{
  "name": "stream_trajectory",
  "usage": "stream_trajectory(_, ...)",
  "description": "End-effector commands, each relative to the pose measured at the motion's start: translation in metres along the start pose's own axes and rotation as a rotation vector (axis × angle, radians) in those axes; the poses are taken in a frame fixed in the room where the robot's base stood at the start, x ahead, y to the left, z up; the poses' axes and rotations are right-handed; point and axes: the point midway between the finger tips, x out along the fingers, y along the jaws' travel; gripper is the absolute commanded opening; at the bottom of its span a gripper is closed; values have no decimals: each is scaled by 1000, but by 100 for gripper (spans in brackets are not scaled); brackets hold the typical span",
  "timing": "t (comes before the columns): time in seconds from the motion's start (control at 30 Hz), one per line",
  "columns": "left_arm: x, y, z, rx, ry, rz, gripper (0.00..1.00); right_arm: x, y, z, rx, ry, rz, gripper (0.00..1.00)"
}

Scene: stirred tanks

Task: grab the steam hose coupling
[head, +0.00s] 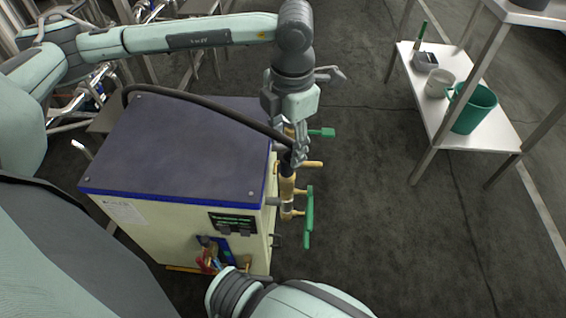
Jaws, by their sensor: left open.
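A black hose (200,103) runs over the top of the cream cabinet (170,235) to brass fittings on its right side. The steam hose coupling (287,171) appears to be the dark and brass piece at the hose's end, partly hidden by my left gripper. My left gripper (299,158) points down at the hose end, fingers open, right beside or around the coupling. I cannot tell whether the fingers touch it. My right gripper is out of view; only part of an arm of mine shows at the bottom.
A white shelf cart (480,133) at the right holds a green bucket (475,110) and a pale pot (438,83). The dark floor between is clear.

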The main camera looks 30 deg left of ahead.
Motion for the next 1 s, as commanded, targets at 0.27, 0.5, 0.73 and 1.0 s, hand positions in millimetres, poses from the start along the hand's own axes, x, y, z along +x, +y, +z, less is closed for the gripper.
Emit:
stream_trajectory(0.27, 35, -2, 2, 0, 3, 0, 51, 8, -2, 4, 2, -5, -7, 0)
stream_trajectory(0.5, 63, -2, 2, 1, 1, 0, 51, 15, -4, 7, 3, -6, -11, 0)
stream_trajectory(0.73, 64, -2, 3, 1, -1, 0, 51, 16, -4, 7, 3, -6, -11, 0)
stream_trajectory(1.0, 64, -2, 3, 0, -1, 0, 19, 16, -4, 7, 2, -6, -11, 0)
